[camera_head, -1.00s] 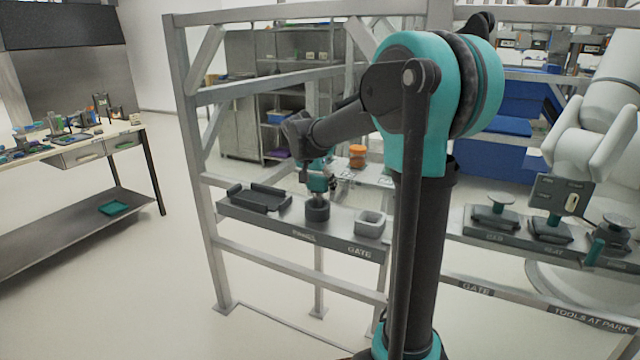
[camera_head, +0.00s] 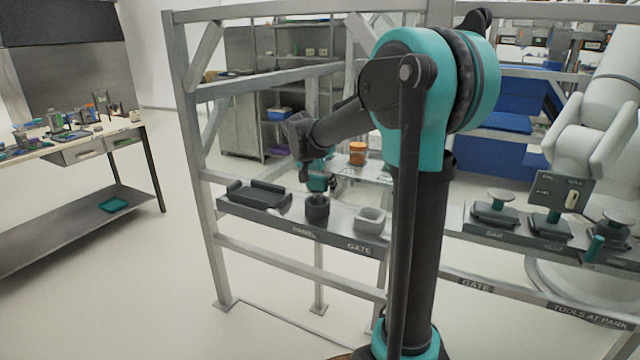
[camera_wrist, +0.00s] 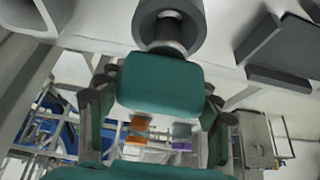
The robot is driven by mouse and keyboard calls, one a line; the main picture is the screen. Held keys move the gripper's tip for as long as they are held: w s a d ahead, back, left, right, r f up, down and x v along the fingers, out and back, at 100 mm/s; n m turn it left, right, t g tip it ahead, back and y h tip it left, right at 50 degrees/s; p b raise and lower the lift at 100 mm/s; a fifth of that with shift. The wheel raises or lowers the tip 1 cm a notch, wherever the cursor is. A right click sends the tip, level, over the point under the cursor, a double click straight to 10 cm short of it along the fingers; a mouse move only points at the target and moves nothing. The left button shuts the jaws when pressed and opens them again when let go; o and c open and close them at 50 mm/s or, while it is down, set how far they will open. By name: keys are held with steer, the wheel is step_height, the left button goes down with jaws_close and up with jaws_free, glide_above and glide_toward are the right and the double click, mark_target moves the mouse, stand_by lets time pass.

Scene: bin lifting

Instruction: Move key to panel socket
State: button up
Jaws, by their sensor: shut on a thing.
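The key shows in the wrist view as a teal block (camera_wrist: 160,85) with a short grey shaft. My gripper (camera_wrist: 156,98) is shut on the teal block, one dark finger on each side. In the head view my gripper (camera_head: 322,178) is small, just above and slightly behind a dark round cup-like socket (camera_head: 317,209) on the grey shelf. The socket also shows in the wrist view as a dark ring (camera_wrist: 140,22). The shaft overlaps the ring's near rim in that view; I cannot tell whether it is inside or only in front.
A black cradle (camera_head: 256,196) stands left of the socket and a pale square holder (camera_head: 370,220) stands right of it. The grey shelf (camera_head: 290,228) sits within a metal frame (camera_head: 187,130). A orange jar (camera_head: 357,153) stands behind. A labelled panel (camera_head: 560,192) and tool stands are at the right.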

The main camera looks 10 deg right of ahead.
steer(key=shift+f, duration=1.1)
stand_by(0.4)
steer(key=o, duration=1.4)
steer(key=o, duration=0.3)
steer(key=shift+r, duration=0.1)
steer(key=shift+r, duration=4.45)
